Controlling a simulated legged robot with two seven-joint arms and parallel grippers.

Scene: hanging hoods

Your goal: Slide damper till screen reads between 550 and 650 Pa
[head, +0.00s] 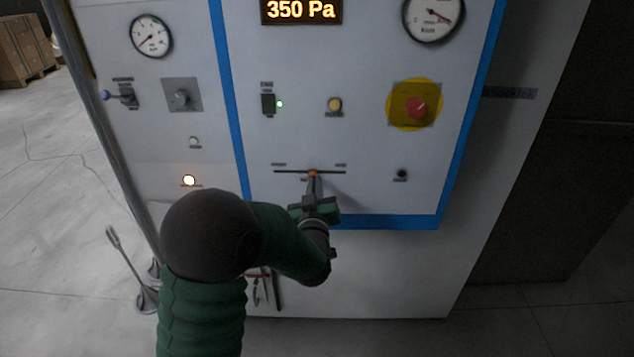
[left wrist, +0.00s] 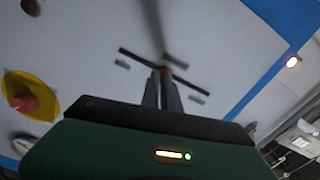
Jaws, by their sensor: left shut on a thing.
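The screen (head: 301,10) at the top of the panel reads 350 Pa in the head view. The damper is a slider with a small orange knob (head: 313,173) on a dark horizontal slot (head: 290,171). The knob stands a little right of the slot's middle in the head view. My left gripper (head: 313,181) is shut on the knob from below. In the left wrist view the two fingers (left wrist: 163,84) meet at the reddish knob (left wrist: 166,70) on the slot (left wrist: 190,83). The fingertips hide part of the knob. My right gripper is not in view.
A red emergency knob on a yellow disc (head: 413,104) is up and right of the slot. The panel around the slot is clear.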

